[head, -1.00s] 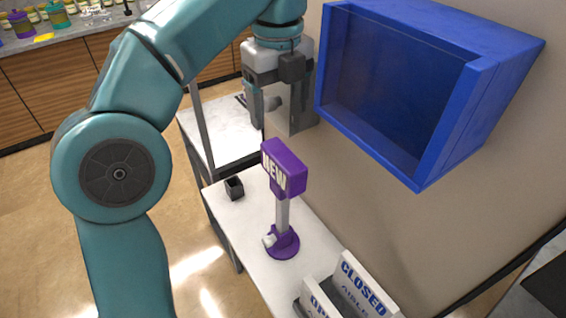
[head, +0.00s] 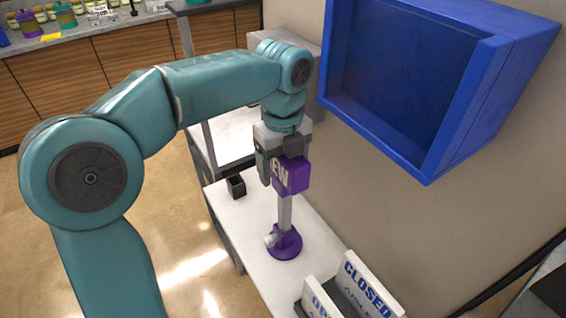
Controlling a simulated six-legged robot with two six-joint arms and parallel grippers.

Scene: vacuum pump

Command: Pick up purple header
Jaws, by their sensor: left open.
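My left gripper (head: 276,172) points down at the header from above and behind. Its fingers are open, with one finger showing beside the header's left side. The other finger is mostly hidden, and I cannot tell whether the fingers touch the header. My right gripper is not in view.
A small black box (head: 236,186) stands on the white table (head: 262,222) left of the post. OPEN and CLOSED signs (head: 369,284) stand at the near end. A blue wall bin (head: 473,110) hangs at the upper right. A counter (head: 100,36) lies far left.

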